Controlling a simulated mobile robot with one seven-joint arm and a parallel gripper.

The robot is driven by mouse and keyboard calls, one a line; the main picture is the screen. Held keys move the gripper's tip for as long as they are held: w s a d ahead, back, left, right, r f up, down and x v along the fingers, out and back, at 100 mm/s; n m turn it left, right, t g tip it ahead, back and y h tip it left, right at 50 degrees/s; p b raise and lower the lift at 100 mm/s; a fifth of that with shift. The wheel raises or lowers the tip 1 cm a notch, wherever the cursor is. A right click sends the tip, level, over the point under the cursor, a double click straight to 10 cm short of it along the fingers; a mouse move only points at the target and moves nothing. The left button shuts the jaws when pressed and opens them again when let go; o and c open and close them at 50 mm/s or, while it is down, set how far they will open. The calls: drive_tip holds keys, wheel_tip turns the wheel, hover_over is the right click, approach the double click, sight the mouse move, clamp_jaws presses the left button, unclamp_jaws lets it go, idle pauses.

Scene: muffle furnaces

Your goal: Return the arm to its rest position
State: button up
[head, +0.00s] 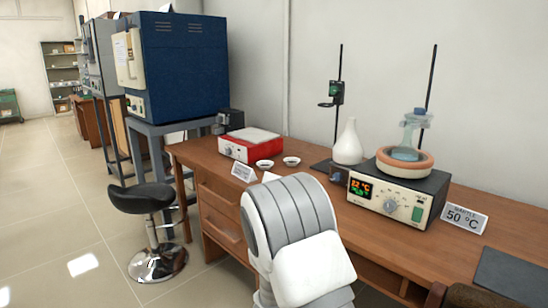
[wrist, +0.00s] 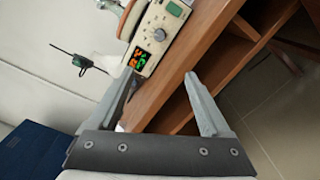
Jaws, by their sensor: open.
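My arm (head: 296,240) shows in the head view at the bottom centre, a white and grey link in front of the wooden desk (head: 405,205). My gripper is out of the head view. In the wrist view my gripper (wrist: 160,95) is open, its two grey fingers apart with nothing between them but the view of the desk edge (wrist: 178,90). The heating mantle unit (wrist: 155,35) with a lit display lies beyond the fingertips, apart from them.
The mantle (head: 390,195) holds a glass flask (head: 408,140). A white flask (head: 348,145), a red hotplate (head: 248,145) and two small dishes stand on the desk. A black stool (head: 142,200) and a blue furnace (head: 185,65) are at left. Floor at far left is clear.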

drive_tip(key=s+d+r+m+g, duration=0.4)
drive_tip(key=s+d+g, duration=0.1)
drive_tip(key=s, duration=0.2)
drive_tip(key=s+d+r+m+g, duration=0.4)
drive_tip(key=s+d, duration=0.1)
drive_tip(key=s, duration=0.1)
drive_tip(key=s+a+r+m+g+y, duration=0.1)
drive_tip(key=s+a+m+y, duration=0.2)
drive_tip(key=s, duration=0.4)
drive_tip(key=s+a+r+m+g+y, duration=0.1)
drive_tip(key=s+m+y, duration=0.1)
drive_tip(key=s+y, duration=0.4)
drive_tip(key=s+a+r+m+t+y+p, duration=0.1)
drive_tip(key=s+a+r+t+y+p, duration=0.1)
drive_tip(key=s+a+r+t+y, duration=0.45)
wheel_tip(320, 180, up, 18)
drive_tip(key=w+a+g+h+p, duration=0.1)
drive_tip(key=g+h+p, duration=0.1)
drive_tip(key=p, duration=1.7)
drive_tip(key=shift+w+r+g+h, duration=0.15)
drive_tip(key=shift+g+h, duration=0.2)
